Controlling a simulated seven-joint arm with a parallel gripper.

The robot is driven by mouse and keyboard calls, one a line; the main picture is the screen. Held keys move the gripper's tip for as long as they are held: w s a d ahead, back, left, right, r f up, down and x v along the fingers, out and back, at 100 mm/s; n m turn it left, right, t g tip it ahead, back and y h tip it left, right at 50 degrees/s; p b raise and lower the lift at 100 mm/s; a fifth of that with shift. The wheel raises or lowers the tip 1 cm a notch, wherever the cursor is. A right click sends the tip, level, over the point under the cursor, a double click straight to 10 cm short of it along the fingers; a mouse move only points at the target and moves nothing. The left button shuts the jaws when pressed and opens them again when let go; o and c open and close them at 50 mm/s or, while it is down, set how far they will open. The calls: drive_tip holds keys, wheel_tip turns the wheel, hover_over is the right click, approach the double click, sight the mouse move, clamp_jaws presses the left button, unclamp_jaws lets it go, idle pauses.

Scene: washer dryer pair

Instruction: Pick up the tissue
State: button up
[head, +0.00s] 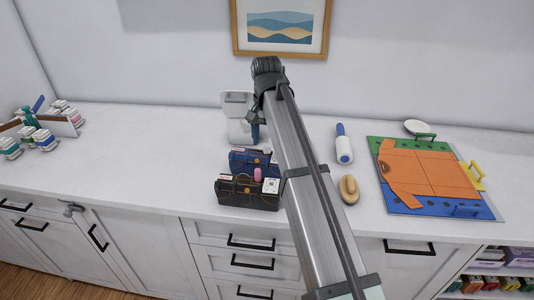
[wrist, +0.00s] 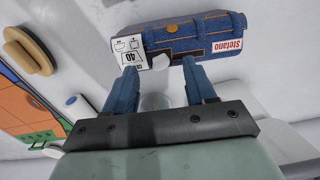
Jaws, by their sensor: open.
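A small white lump (wrist: 161,62), which looks like the tissue, shows at the edge of folded blue jeans (wrist: 195,38) in the wrist view. I cannot make it out in the head view. My gripper (wrist: 159,70) is open, with its two blue fingers on either side of the lump. I cannot tell whether they touch it. In the head view the blue jeans (head: 244,167) stand upright behind folded dark jeans (head: 238,194), and one blue finger of my gripper (head: 255,132) shows behind them. My arm hides part of that area.
A pink item (head: 257,174) sticks up from the dark jeans. A white container (head: 237,119) stands close behind the jeans. To the right are a wooden brush (head: 349,189), a white and blue roller (head: 342,145) and an orange board (head: 425,170).

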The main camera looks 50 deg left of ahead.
sight(267, 153)
drive_tip(key=shift+f, duration=1.45)
drive_tip(key=shift+c, duration=0.4)
clamp_jaws()
